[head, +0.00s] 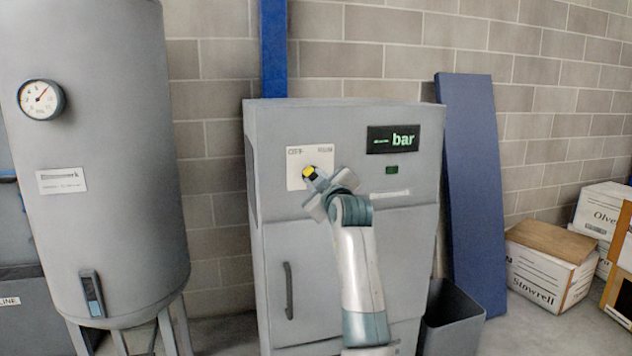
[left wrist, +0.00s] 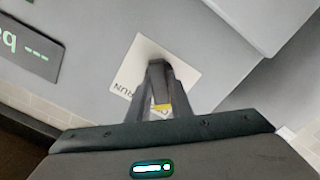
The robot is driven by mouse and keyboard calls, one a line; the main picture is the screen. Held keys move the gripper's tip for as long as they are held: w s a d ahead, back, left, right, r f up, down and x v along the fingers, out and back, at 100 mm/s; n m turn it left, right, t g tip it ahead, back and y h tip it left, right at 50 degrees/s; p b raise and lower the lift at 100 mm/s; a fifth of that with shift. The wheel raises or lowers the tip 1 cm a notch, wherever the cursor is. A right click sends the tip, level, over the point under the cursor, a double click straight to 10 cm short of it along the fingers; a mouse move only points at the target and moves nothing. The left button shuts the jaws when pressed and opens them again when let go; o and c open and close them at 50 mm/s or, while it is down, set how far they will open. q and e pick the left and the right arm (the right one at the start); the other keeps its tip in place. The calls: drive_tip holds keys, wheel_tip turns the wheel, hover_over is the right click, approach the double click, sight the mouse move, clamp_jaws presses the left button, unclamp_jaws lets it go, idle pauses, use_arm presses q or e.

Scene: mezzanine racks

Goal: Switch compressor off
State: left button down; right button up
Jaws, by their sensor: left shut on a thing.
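The grey compressor cabinet (head: 345,245) stands in the middle of the head view. A white switch plate (head: 296,168) on its upper front reads OFF at left and RUN at right. On it is a rotary switch (head: 309,173) with a yellow mark, partly covered by my gripper. My left gripper (head: 318,184) is shut on this switch. In the left wrist view the fingers (left wrist: 160,95) stand on both sides of the dark knob (left wrist: 158,72), in front of the plate (left wrist: 190,72). I cannot tell which label the knob points to. My right gripper is not in view.
A display (head: 393,139) reading "bar" and a small green indicator (head: 391,170) are right of the plate. A grey tank (head: 100,180) with a gauge (head: 41,99) stands at left. A blue panel (head: 475,190), a dark bin (head: 452,322) and boxes (head: 545,275) are at right.

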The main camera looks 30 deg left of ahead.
use_arm(q)
drive_tip(key=c, duration=1.6)
unclamp_jaws()
drive_tip(key=shift+s+d, duration=0.1)
